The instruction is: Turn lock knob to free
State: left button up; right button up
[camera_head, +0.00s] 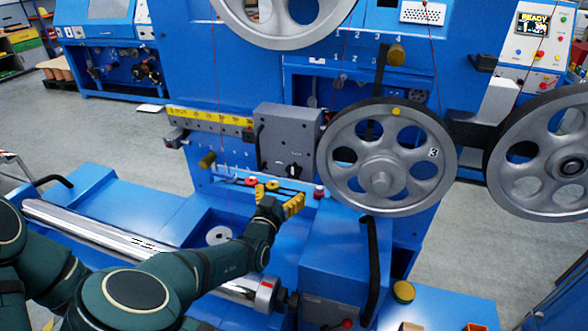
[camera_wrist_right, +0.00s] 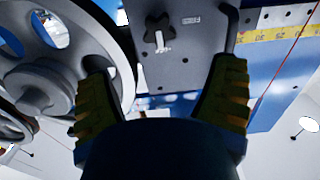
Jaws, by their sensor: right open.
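The lock knob (camera_head: 293,171) is a small black knob with a pale pointer, low on the face of a grey box (camera_head: 279,132) left of the middle wheel. In the right wrist view the knob (camera_wrist_right: 157,28) is a black star shape, its pale pointer aimed down the picture. A small label (camera_wrist_right: 191,20) sits beside it there, too small to read surely. My right gripper (camera_head: 293,205), with yellow-padded fingers, is below the knob, apart from it. In the right wrist view its fingers (camera_wrist_right: 163,78) are spread and empty, with the knob beyond them. My left gripper is not in view.
A spoked grey wheel (camera_head: 381,181) stands close right of the box. A yellow scale bar (camera_head: 209,118) extends left of it. Small coloured parts lie on the blue ledge (camera_head: 235,176) behind my gripper. A polished roller (camera_head: 110,236) runs below my right arm.

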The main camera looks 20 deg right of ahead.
aim_at(293, 172)
jog(key=x, duration=1)
jog(key=shift+w+d, duration=0.2)
jog(key=shift+c, duration=0.3)
jog(key=c, duration=1.2)
